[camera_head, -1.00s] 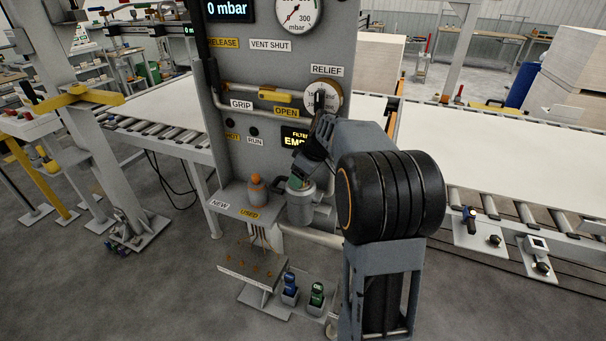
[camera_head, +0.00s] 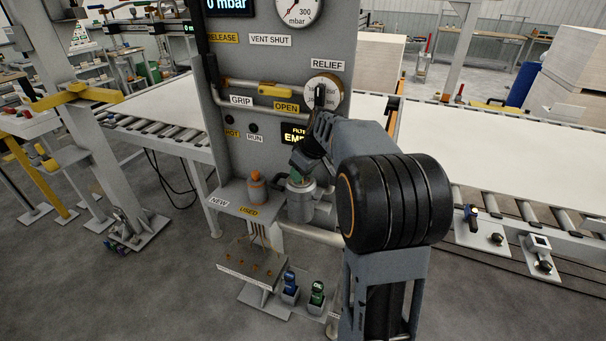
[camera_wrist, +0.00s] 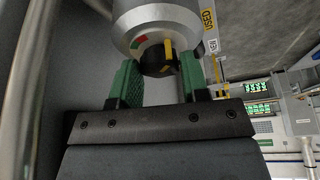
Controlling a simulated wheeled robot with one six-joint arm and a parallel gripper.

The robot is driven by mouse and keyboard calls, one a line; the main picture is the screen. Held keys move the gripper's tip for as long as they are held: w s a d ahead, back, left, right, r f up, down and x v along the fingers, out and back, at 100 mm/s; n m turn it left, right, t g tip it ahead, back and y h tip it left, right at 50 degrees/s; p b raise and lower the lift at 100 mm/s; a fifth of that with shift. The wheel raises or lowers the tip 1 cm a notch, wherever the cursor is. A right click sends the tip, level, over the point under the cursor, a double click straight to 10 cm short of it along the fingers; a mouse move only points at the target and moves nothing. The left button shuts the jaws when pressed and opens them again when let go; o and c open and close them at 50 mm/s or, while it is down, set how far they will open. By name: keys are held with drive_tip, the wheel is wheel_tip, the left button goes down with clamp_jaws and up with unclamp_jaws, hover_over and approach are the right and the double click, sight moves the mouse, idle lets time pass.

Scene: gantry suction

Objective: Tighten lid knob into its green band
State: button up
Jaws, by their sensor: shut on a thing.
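The lid knob (camera_wrist: 154,58) is dark, with a yellow pointer (camera_wrist: 168,50). A red and green band (camera_wrist: 138,42) is on the canister's rim, left of the pointer. The pointer looks apart from the green part. My gripper (camera_wrist: 158,82) has its green fingers on both sides of the knob and is shut on it. In the head view my wrist hides part of the lid.
An orange-topped bottle (camera_head: 256,187) stands on the shelf left of the canister, near the NEW and USED labels. A relief dial (camera_head: 324,92) is just above my wrist. A pipe runs right of the canister.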

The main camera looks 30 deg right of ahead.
idle(0.3)
drive_tip(key=o, duration=0.9)
drive_tip(key=v, duration=1.3)
drive_tip(key=shift+s+r+b, duration=0.2)
drive_tip(key=shift+r+b, duration=0.1)
drive_tip(key=shift+r, duration=0.05)
drive_tip(key=s+a+f+m, duration=0.1)
drive_tip(key=s+a+f, duration=0.3)
drive_tip(key=s+f, duration=0.1)
drive_tip(key=s+a+f+m+h, duration=0.1)
drive_tip(key=s+a+f+m, duration=0.1)
drive_tip(key=s+a+f, duration=0.3)
drive_tip(key=s+a+f+m, duration=0.1)
drive_tip(key=s+a+f, duration=0.3)
drive_tip(key=s+f, duration=0.1)
drive_tip(key=shift+s+a+f+m+h, duration=0.15)
drive_tip(key=shift+s+m+h, duration=0.25)
drive_tip(key=shift+s, duration=0.5)
